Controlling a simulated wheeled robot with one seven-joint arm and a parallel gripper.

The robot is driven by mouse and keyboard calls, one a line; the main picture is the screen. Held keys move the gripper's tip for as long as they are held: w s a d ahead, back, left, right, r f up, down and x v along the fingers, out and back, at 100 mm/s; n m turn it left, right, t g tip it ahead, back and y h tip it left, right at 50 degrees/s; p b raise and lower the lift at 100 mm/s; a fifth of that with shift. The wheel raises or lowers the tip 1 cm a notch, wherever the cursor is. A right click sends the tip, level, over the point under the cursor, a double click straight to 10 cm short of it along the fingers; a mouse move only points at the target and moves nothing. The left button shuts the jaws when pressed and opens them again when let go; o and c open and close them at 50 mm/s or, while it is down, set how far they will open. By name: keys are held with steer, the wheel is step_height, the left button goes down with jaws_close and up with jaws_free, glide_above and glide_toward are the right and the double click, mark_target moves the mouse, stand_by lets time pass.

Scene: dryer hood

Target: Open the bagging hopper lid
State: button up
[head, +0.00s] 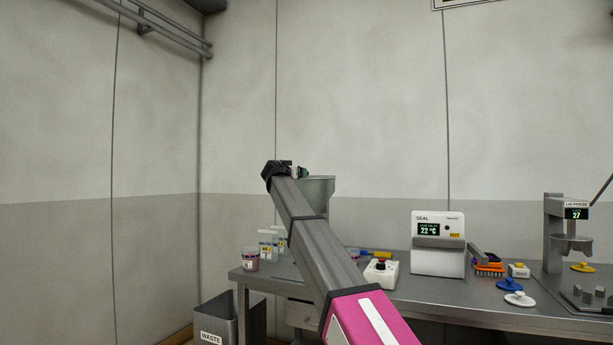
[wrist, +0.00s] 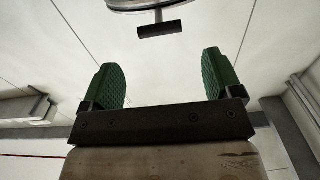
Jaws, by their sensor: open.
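The bagging hopper (head: 320,190) is a grey metal funnel at the back left of the bench in the head view, partly hidden behind my arm. I cannot make out its lid there. In the wrist view, a rounded metal edge (wrist: 130,5), likely of the hopper lid, is cut off by the top of the picture. A dark bar handle (wrist: 160,29) hangs from it on a short stem. My gripper (wrist: 165,75) is open and empty, its two green pads wide apart. The handle is beyond the fingertips, roughly centred between them and not touched. My gripper (head: 299,172) shows small beside the hopper's rim in the head view.
The steel bench (head: 450,297) carries a sealer (head: 438,262), a control box with a red button (head: 380,272), small jars (head: 251,260) and a lid press (head: 553,230). A waste bin (head: 212,325) stands at the left. The space above the bench is mostly free.

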steer(key=x, duration=1)
steer(key=shift+w+f, duration=0.15)
steer(key=shift+w, duration=0.05)
steer(key=shift+d, duration=0.1)
steer(key=c, duration=1.3)
